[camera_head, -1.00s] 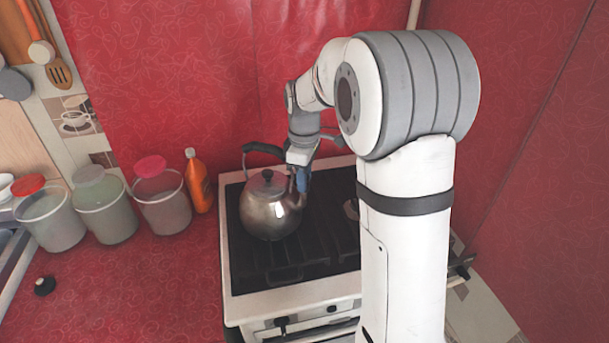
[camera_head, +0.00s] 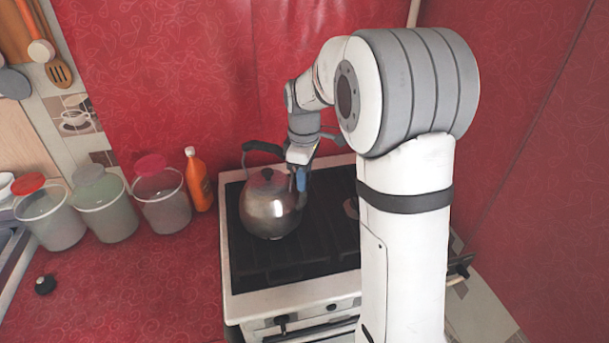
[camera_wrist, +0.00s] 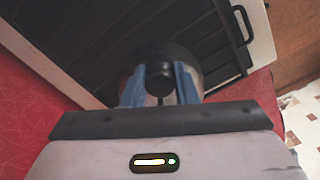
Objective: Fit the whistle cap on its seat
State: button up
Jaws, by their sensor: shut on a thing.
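A shiny metal kettle (camera_head: 268,212) stands on the stove, with its black handle raised at the back and a black lid knob on top. My gripper (camera_head: 300,186) is at the kettle's right side, its blue fingers pointing down. In the wrist view my gripper (camera_wrist: 159,96) is shut on a small round black piece, which looks like the whistle cap (camera_wrist: 158,78). Metal that looks like the kettle shows behind it. The seat is hidden by the fingers and the cap, so I cannot tell whether the cap touches it.
The stove (camera_head: 295,295) has a black top and a white front edge. An orange bottle (camera_head: 198,182) and several lidded tubs stand on the red counter to the left. A small black round object (camera_head: 45,285) lies at the counter's front left. The counter's middle is clear.

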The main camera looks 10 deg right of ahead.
jog(key=shift+s+f+b, duration=0.25)
jog(key=shift+f+b, duration=0.25)
jog(key=shift+f, duration=0.15)
jog(key=shift+s+f+b, duration=0.25)
jog(key=shift+f+b, duration=0.25)
jog(key=shift+f, duration=0.2)
jog(key=shift+s+f+b, duration=0.25)
jog(key=shift+f+b, duration=0.25)
jog(key=shift+f, duration=0.15)
dwell(1.7)
jog(key=o, duration=1.1)
jog(key=shift+o, duration=0.6)
jog(key=o, duration=0.4)
jog(key=shift+c, duration=0.2)
jog(key=shift+w+a+r+p, duration=0.1)
jog(key=shift+w+r+p, duration=0.15)
jog(key=shift+r+p, duration=0.5)
jog(key=shift+w+r+p, duration=0.2)
jog(key=shift+r+p, duration=0.4)
jog(key=shift+r, duration=0.25)
jog(key=shift+w+a+r+p, duration=0.1)
jog(key=shift+w+r+p, duration=0.15)
jog(key=shift+r+p, duration=0.5)
jog(key=shift+d+r+p, duration=0.15)
jog(key=shift+r+p, duration=0.95)
jog(key=shift+r, duration=0.75)
